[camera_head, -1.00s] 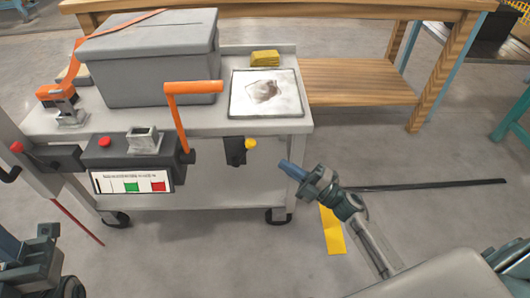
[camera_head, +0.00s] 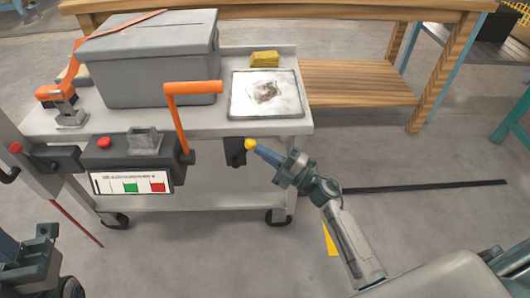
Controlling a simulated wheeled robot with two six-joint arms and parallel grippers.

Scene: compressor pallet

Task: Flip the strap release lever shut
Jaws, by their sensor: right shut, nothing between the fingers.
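A black bracket (camera_head: 234,152) with a short lever ending in a yellow knob (camera_head: 250,144) is fixed to the front edge of the cart. My right gripper (camera_head: 258,151) is shut and empty. Its blue fingertips are at the yellow knob, from the right; I cannot tell whether they touch it. An orange strap (camera_head: 124,22) crosses the lid of the grey box (camera_head: 160,80). An orange-topped metal fitting (camera_head: 66,100) stands on the cart's left end.
An upright orange handle (camera_head: 180,122) stands on a dark control box (camera_head: 130,150) at the cart's front left. A grey-framed plate (camera_head: 265,94) and yellow block (camera_head: 264,58) lie on the cart top (camera_head: 215,122). A wooden bench (camera_head: 360,82) stands behind. Floor to the right is mostly clear.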

